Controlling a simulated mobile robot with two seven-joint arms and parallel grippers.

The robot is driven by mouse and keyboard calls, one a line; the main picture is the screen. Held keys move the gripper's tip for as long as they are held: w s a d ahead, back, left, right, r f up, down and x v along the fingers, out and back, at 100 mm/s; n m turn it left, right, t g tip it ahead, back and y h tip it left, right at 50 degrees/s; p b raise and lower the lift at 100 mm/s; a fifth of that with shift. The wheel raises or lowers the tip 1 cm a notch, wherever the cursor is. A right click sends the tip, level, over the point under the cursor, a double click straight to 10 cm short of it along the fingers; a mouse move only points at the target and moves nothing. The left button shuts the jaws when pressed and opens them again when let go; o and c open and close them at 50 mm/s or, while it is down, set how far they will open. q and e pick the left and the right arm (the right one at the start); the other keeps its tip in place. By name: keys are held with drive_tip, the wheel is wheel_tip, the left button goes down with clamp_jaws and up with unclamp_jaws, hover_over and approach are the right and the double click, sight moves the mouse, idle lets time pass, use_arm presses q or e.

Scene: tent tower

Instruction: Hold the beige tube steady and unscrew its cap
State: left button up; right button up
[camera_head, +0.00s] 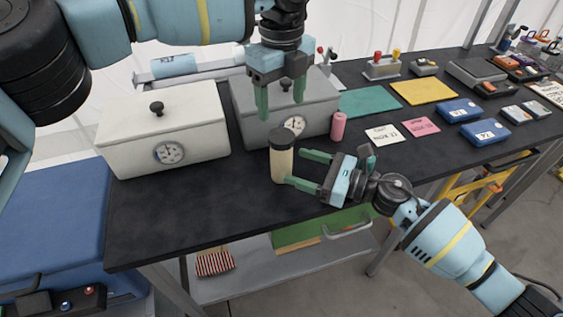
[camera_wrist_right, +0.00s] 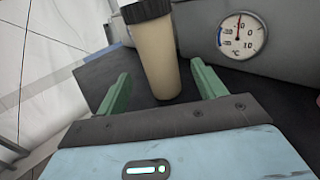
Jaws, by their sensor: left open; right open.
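The beige tube (camera_head: 281,166) stands upright on the dark table, its dark cap (camera_head: 282,138) on top. In the right wrist view the tube (camera_wrist_right: 160,65) and its cap (camera_wrist_right: 146,10) appear beyond the fingers. My right gripper (camera_head: 301,169) is open, its green fingers pointing left at the tube, one fingertip close to the tube's lower part. I cannot tell whether they touch. My left gripper (camera_head: 281,101) is open and empty, fingers pointing down, above and behind the tube in front of the grey box.
A white box (camera_head: 190,120) and a grey box (camera_head: 320,95), each with a dial, stand behind the tube. A pink cylinder (camera_head: 338,127) stands right of it. Cards (camera_head: 420,126) and blue cases (camera_head: 486,132) lie further right. The table's front left (camera_head: 180,215) is clear.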

sight(275, 157)
drive_tip(key=x, duration=0.7)
drive_tip(key=shift+a+r, duration=0.1)
drive_tip(key=shift+r, duration=0.15)
